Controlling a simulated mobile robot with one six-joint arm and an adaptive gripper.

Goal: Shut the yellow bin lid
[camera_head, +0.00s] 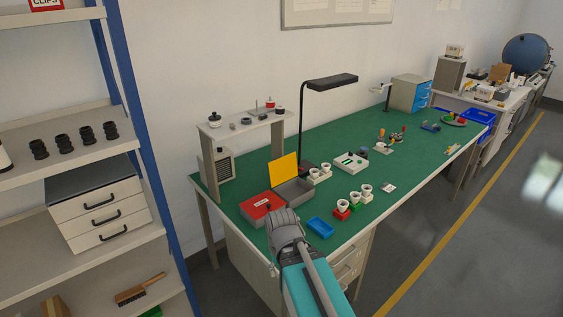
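The yellow bin lid (283,169) stands raised, tilted up at the back edge of a grey bin (297,192) on the green bench. The bin is open at the top. My gripper (282,213) is in front of the bin and lower in the picture, near the front edge of the bench. It appears apart from the lid. Its fingertips are hard to make out, so I cannot tell whether it is open or shut.
A red box (258,206) sits left of the bin, close to my gripper. A blue tray (320,228) lies to the right. Small white cups (354,198) stand beyond it. A black desk lamp (331,83) rises behind the bin. A shelf unit (145,120) is at left.

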